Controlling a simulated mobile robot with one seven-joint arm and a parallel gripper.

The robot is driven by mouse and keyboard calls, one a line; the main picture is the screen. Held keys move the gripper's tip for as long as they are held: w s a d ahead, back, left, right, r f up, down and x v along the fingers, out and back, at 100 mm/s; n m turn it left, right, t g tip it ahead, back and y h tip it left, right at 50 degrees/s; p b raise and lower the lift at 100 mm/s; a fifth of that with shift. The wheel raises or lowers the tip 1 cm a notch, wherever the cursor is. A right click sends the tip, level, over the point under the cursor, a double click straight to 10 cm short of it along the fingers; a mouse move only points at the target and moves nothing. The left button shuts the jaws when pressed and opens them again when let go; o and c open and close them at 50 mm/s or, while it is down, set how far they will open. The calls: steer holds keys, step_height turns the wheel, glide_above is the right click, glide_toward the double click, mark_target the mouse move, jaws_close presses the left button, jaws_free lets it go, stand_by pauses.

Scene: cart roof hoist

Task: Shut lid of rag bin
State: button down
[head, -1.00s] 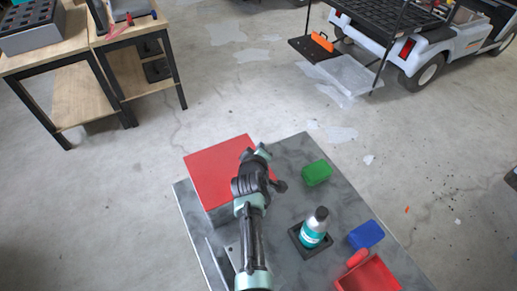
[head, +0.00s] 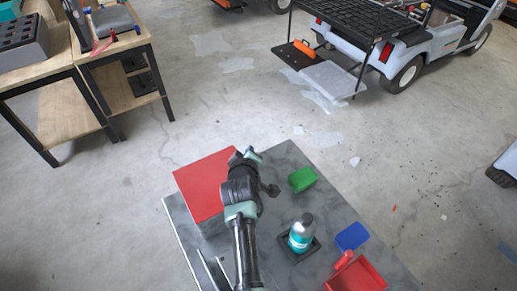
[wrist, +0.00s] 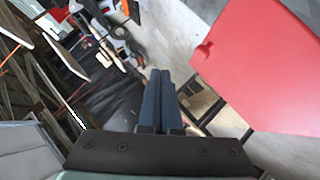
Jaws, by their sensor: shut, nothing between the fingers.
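The rag bin is a box with a flat red lid (head: 200,183) and a grey side (head: 215,228), at the left of the grey table top. I cannot tell whether the lid is fully down. The red lid also fills the upper right of the wrist view (wrist: 265,65), with a small notch near its left edge. My gripper (wrist: 160,74) is shut and empty, its dark fingers side by side left of the lid, apart from it in the picture. In the head view my arm covers the lid's right side, and the fingers are not clear.
On the grey table top (head: 275,185) are a green block (head: 302,179), a bottle (head: 300,236) in a black holder, a blue block (head: 352,237) and a red tray (head: 360,275). A wooden bench (head: 125,92) stands far left, a cart (head: 420,55) far right. Floor between is open.

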steer(key=s+d+r, duration=0.2)
steer(key=s+r, duration=0.2)
steer(key=r, duration=0.1)
steer(key=shift+d, duration=0.2)
steer(key=shift+s, duration=0.1)
step_height(320, 180, up, 32)
steer(key=s+m+t, duration=0.1)
steer(key=m+t, duration=0.4)
steer(key=t, duration=0.3)
steer(key=s+r+m+t, duration=0.2)
steer(key=s+r+t, duration=0.1)
steer(key=s+r, duration=0.6)
steer(key=s+r+m+t, duration=0.2)
steer(key=s+r+t, duration=0.2)
steer(key=s+r, duration=0.6)
step_height(320, 180, up, 5)
steer(key=shift+a+r+m+t+y, duration=0.2)
steer(key=shift+a+m+t+y, duration=0.1)
steer(key=shift+a+m+y, duration=0.15)
